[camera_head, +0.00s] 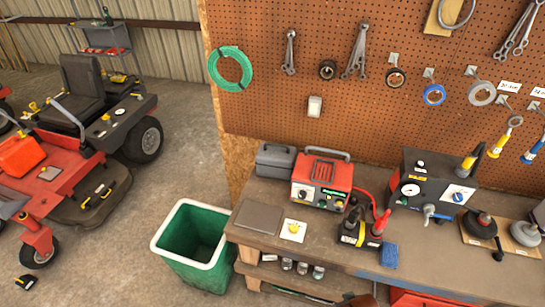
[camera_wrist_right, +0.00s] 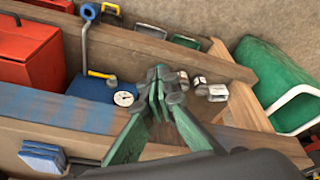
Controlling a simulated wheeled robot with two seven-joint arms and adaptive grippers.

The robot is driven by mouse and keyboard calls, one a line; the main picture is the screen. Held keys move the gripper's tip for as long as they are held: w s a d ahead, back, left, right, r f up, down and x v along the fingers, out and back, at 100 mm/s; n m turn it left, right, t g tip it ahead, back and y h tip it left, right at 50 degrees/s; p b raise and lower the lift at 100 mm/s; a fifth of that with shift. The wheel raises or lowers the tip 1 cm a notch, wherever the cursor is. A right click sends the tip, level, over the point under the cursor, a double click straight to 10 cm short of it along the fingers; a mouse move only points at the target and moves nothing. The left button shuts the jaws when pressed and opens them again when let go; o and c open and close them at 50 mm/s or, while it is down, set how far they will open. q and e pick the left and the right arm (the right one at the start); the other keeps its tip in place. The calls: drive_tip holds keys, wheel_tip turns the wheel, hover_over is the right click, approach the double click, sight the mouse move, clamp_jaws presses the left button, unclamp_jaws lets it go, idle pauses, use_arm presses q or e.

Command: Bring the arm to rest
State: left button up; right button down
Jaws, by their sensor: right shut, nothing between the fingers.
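My right gripper (camera_wrist_right: 160,88) shows in the right wrist view, its green and grey fingers together and empty. It hangs by the wooden workbench, which fills much of that view; I cannot tell its exact distance from the wood. In the head view the workbench (camera_head: 262,222) stands at the lower right, and neither gripper can be made out there. My left gripper is in neither view.
A green bin (camera_head: 190,250) with a white rim stands left of the bench; it also shows in the wrist view (camera_wrist_right: 275,85). A red mower (camera_head: 60,170) stands left.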

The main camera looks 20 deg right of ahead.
drive_tip(key=s+a+f+g+b, duration=0.1)
drive_tip(key=s+f+b, duration=0.2)
drive_tip(key=f, duration=1.3)
drive_tip(key=s+f+b, duration=0.3)
drive_tip(key=f, duration=1.2)
drive_tip(key=s+f+n+g+b, duration=0.1)
drive_tip(key=s+f+b, duration=0.4)
drive_tip(key=s+f, duration=1.2)
drive_tip(key=shift+s+f+y, duration=0.15)
drive_tip(key=shift+f+y, duration=0.15)
drive_tip(key=shift+f, duration=0.25)
